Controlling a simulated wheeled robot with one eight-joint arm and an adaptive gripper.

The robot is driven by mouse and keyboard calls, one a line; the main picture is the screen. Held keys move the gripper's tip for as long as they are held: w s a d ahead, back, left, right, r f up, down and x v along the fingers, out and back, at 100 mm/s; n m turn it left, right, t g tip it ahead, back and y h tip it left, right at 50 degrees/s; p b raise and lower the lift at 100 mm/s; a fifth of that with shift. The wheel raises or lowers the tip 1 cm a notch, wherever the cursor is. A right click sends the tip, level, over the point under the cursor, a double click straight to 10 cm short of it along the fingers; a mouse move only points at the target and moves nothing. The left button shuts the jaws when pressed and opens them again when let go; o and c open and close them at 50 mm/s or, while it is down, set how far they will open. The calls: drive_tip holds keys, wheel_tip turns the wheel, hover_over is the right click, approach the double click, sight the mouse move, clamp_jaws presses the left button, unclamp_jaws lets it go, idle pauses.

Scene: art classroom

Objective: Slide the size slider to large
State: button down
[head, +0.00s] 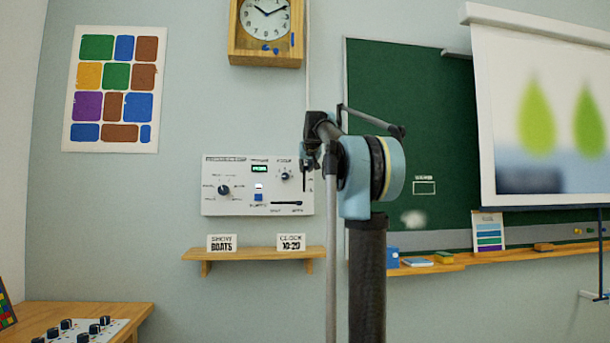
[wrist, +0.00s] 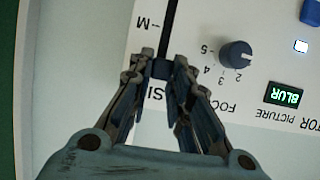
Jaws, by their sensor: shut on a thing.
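The size slider's dark knob (wrist: 161,69) sits on a vertical black slot (wrist: 168,22) in the wrist view, on a white panel. The letter M is printed beside the slot, and letters starting "SI" are near my gripper. My gripper (wrist: 159,72) is shut on the knob, and its fingers hide part of the slot and lettering. In the head view, my gripper (head: 318,155) is at the right edge of the white control panel (head: 213,200). No large mark is visible.
A focus dial (wrist: 235,54) is close to the slot. A small green display (wrist: 284,96) reads BLUR. A shelf (head: 252,253) with two cards is below the panel. A projection screen (head: 545,120) hangs at the right, with blurred green shapes.

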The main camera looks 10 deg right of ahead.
drive_tip(key=shift+r, duration=0.2)
drive_tip(key=c, duration=1.5)
unclamp_jaws()
drive_tip(key=v, duration=1.1)
drive_tip(key=shift+s, duration=0.45)
drive_tip(key=s+f+g, duration=0.3)
drive_tip(key=s+f, duration=1.2)
drive_tip(key=f, duration=0.7)
drive_tip(key=s+f+g, duration=0.4)
drive_tip(key=s+f, duration=1.1)
drive_tip(key=f, duration=0.8)
drive_tip(key=s+f+g, duration=0.4)
drive_tip(key=s+f, duration=1.1)
drive_tip(key=f, duration=0.7)
drive_tip(key=shift+s+f, duration=0.15)
drive_tip(key=shift+f, duration=0.05)
